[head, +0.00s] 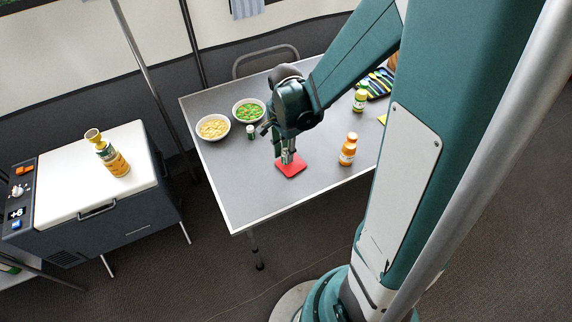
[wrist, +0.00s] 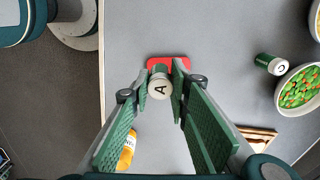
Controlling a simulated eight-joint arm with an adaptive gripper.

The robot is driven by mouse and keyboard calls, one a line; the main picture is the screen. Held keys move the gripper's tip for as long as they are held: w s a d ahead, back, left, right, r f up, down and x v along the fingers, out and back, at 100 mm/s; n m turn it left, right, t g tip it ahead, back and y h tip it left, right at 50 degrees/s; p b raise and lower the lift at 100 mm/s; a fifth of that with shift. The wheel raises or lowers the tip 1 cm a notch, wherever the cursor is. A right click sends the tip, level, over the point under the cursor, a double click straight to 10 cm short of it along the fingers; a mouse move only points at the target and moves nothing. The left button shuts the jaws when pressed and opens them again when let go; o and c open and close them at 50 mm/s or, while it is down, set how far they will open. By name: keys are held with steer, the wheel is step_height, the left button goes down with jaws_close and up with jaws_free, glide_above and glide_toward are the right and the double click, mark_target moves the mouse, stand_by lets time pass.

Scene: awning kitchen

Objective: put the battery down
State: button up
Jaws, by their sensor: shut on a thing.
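My gripper (head: 287,158) points down over the grey table and is shut on an upright battery (wrist: 160,87), whose pale end marked "A" faces the wrist camera. A red pad (head: 291,169) lies flat right under the fingertips; it also shows in the wrist view (wrist: 178,61). The battery is above or on the pad; I cannot tell whether its lower end touches. In the head view the fingers mostly hide it. A second battery marked "C" (wrist: 270,64), green with a pale end, stands apart beside the bowls.
Bowls of yellowish food (head: 213,127) and of green and orange pieces (head: 249,110) stand at the table's left. An orange bottle (head: 348,149) stands right of the pad. A yellow-green bottle (head: 360,100) and a dark tray (head: 376,83) are farther back. The table's front is clear.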

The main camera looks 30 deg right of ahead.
steer(key=shift+f, duration=1.2)
steer(key=shift+f+b, duration=0.85)
steer(key=shift+f, duration=1.2)
steer(key=shift+f, duration=0.2)
steer(key=o, duration=1)
steer(key=shift+r, duration=0.25)
steer(key=shift+r+p, duration=1.6)
steer(key=shift+r, duration=4.35)
